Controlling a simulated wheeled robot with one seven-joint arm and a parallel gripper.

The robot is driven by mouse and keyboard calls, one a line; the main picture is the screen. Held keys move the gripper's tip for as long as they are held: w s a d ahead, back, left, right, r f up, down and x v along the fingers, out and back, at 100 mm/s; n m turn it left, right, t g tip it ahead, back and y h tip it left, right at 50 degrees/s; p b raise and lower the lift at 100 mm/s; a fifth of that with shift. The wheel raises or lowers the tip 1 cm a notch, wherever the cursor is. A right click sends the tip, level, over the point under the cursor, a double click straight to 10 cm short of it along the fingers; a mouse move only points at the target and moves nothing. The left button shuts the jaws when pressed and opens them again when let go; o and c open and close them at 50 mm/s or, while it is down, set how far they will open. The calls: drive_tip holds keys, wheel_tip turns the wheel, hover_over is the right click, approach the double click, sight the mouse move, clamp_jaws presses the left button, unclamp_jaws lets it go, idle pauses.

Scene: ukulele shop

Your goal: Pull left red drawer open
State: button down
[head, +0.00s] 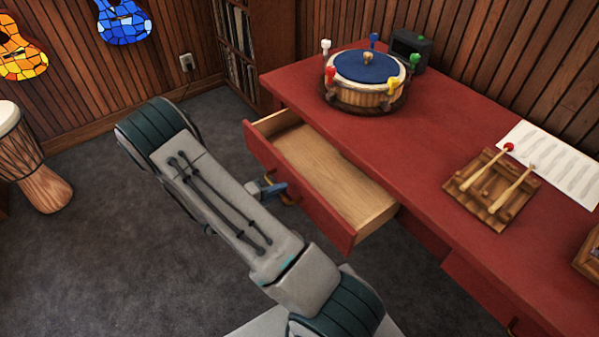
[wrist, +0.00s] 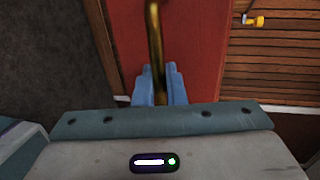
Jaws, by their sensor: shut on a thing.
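The left red drawer (head: 325,211) of the red desk stands well open, with its bare wooden inside showing and empty. Its red front also fills the middle of the wrist view (wrist: 200,45). A brass handle (wrist: 155,45) runs along that front. My gripper (wrist: 159,88) has its blue fingers on either side of the handle, shut on it. In the head view my gripper (head: 268,188) is at the drawer front, partly hidden behind my arm.
The red desk (head: 450,130) holds a round drum box (head: 362,82) with coloured pegs, a dark box (head: 411,48), a wooden rack with mallets (head: 490,188) and a paper sheet (head: 552,160). A djembe (head: 38,165) stands far left. Grey carpet (head: 85,255) is clear.

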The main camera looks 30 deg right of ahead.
drive_tip(key=f+p+v, duration=0.1)
drive_tip(key=f+v, duration=0.1)
drive_tip(key=v, duration=0.9)
drive_tip(key=shift+a, duration=0.7)
drive_tip(key=shift+s+f, duration=0.1)
drive_tip(key=shift+f, duration=0.05)
drive_tip(key=c, duration=1.6)
unclamp_jaws()
drive_tip(key=shift+c, duration=0.2)
drive_tip(key=v, duration=1.3)
drive_tip(key=shift+a, duration=0.4)
drive_tip(key=shift+s, duration=0.1)
